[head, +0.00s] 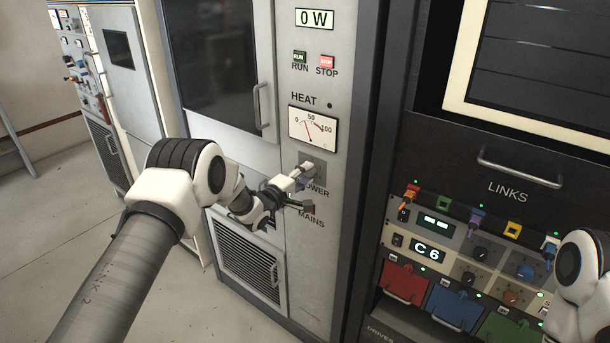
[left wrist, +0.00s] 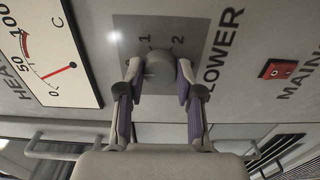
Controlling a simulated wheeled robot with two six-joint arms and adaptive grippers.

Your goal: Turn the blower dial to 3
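The blower dial (left wrist: 160,70) is a round grey knob on a darker grey plate. The numbers 1 and 2 show beside it; its pointer and the number 3 cannot be made out. My left gripper (left wrist: 159,76) has one finger on each side of the knob, and the fingers appear to touch it. In the head view the left gripper (head: 304,178) is at the plate (head: 320,168) below the heat meter and covers the dial. Only part of my right arm shows at the right edge; its gripper is out of view.
The heat meter (head: 312,127) is above the dial plate. A red mains switch (left wrist: 278,69) sits close to the dial. Green run (head: 299,57) and red stop (head: 327,62) buttons are higher up.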

